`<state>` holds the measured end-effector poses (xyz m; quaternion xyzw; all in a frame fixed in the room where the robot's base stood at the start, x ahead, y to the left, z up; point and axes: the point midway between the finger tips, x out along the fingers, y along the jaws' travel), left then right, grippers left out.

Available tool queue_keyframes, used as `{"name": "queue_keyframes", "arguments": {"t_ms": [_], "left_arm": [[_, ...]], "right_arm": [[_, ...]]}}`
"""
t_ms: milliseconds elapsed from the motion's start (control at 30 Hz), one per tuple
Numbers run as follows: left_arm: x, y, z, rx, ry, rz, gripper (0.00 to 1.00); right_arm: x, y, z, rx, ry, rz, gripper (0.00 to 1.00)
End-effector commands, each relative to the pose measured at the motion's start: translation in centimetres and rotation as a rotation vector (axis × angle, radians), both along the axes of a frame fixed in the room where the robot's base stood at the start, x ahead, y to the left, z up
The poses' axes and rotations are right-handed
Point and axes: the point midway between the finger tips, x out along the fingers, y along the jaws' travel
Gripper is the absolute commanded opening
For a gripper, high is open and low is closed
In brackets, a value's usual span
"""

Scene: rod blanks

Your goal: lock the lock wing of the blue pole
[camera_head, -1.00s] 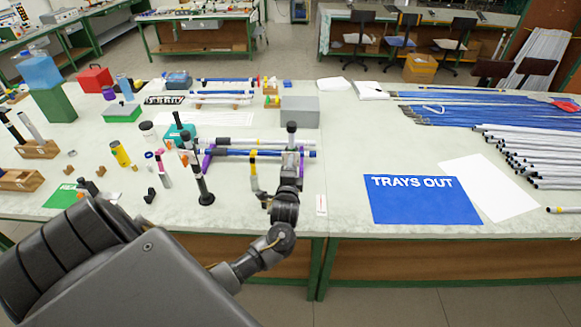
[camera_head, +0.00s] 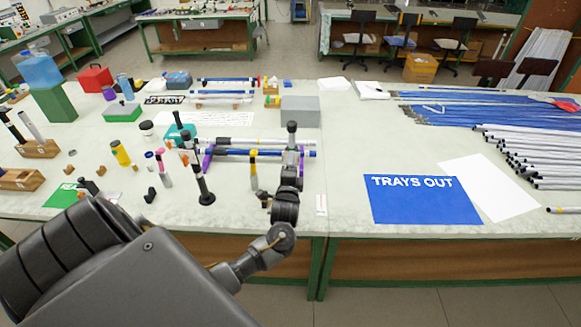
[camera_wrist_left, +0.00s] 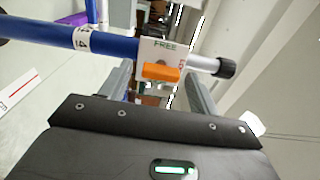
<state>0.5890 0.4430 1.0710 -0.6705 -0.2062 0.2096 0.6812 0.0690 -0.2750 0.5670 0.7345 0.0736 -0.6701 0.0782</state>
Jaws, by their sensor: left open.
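The blue pole (camera_head: 240,153) lies level across purple supports on the bench; it crosses the left wrist view (camera_wrist_left: 40,33) from the left. Near its grey, black-capped end sits a white plate (camera_wrist_left: 150,50) marked FREE in green, with red lettering partly visible at its right edge. The orange lock wing (camera_wrist_left: 160,72) lies along the pole, below the word FREE. My left gripper (camera_head: 293,163) is at the pole's right end, its two fingers apart on either side of the lock wing, with nothing visibly gripped. Contact with the wing cannot be told. My right gripper is not in view.
A white pole (camera_head: 225,141) lies just behind the blue one. An upright black tool (camera_head: 203,190) and a yellow-topped one (camera_head: 253,170) stand left of my gripper. A grey box (camera_head: 300,110) is behind. The bench around the blue TRAYS OUT sheet (camera_head: 420,200) is mostly clear.

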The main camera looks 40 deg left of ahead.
Motion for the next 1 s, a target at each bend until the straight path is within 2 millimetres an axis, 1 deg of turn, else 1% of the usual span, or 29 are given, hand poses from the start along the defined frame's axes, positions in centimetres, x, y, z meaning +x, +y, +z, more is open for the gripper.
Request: {"name": "queue_keyframes", "arguments": {"t_ms": [67, 167, 500, 600, 800, 1000], "left_arm": [[-0.2, -0.2, -0.1, -0.001, -0.001, -0.001, 0.62], [-1.0, -0.8, -0.3, -0.002, 0.000, -0.002, 0.62], [-6.5, -4.4, -0.4, -0.004, 0.000, -0.001, 0.62], [-7.7, -5.2, -0.3, -0.003, -0.001, -0.001, 0.62], [-8.9, -6.0, -0.1, -0.001, 0.001, 0.000, 0.62], [-9.0, -6.1, 0.0, 0.000, 0.000, 0.000, 0.62]], "right_arm": [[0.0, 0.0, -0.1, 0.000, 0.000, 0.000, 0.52], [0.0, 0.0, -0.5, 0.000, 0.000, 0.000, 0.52], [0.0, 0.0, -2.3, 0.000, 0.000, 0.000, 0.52], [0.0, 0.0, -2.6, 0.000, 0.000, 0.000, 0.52], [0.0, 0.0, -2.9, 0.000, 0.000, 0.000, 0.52], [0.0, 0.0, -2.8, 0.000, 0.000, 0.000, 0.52]]}}
